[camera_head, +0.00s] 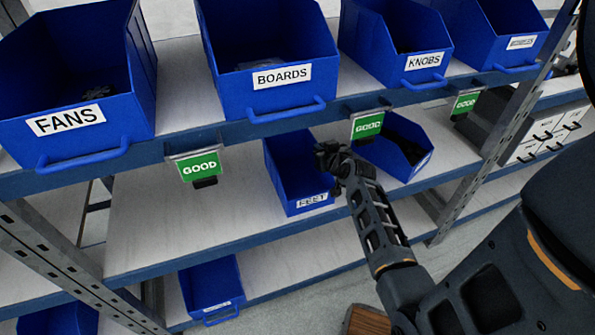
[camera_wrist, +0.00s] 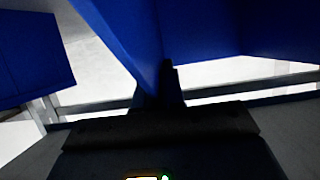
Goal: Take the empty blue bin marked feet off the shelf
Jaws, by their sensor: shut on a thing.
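The blue bin marked FEET (camera_head: 284,172) sits on the middle shelf in the head view, and its visible inside looks empty. My gripper (camera_head: 328,155) is at the bin's upper right side, shut on its wall. My gripper hides part of that side and of the bin's rear right. In the wrist view, the dark fingers (camera_wrist: 165,85) close on the edge of a blue wall (camera_wrist: 125,30).
Another blue bin (camera_head: 408,145) stands close on the right. Above are bins marked FANS (camera_head: 90,90), BOARDS (camera_head: 285,50) and KNOBS (camera_head: 410,40), with green GOOD tags (camera_head: 367,125) hanging low. The middle shelf (camera_head: 180,210) is bare on the left.

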